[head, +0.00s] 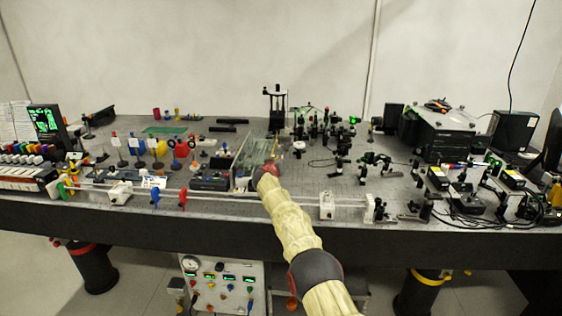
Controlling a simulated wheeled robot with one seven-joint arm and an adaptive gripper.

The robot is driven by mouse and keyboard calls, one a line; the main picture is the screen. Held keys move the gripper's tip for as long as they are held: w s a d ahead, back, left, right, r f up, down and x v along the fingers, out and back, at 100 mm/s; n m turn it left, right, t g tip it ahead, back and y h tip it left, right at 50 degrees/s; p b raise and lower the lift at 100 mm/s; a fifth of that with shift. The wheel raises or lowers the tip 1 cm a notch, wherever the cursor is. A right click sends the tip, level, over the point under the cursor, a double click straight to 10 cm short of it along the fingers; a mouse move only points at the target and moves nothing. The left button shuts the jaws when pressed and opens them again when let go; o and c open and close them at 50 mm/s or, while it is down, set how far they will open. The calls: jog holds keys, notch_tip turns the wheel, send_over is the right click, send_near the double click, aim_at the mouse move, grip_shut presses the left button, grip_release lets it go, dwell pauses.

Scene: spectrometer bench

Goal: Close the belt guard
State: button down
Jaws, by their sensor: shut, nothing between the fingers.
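A clear, green-tinted box-like cover (256,150) stands near the middle of the bench; it may be the belt guard, but I cannot tell for certain. Its near right part is hidden behind the end of my arm. My gripper (268,167) is small and partly hidden at the far end of my pale yellow arm, over the front middle of the bench. It is shut and empty, at the cover's near right corner in the picture. I cannot tell whether it touches the cover.
A long rail (232,196) with white blocks runs along the front of the bench (150,215). Coloured mounts (180,150) crowd the left. Dark optical mounts (330,125) and a black instrument (440,130) fill the right. A small bare patch (300,185) lies right of my gripper.

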jog(key=shift+f, duration=0.35)
jog(key=shift+d, duration=0.1)
jog(key=shift+r, duration=0.1)
dwell(0.4)
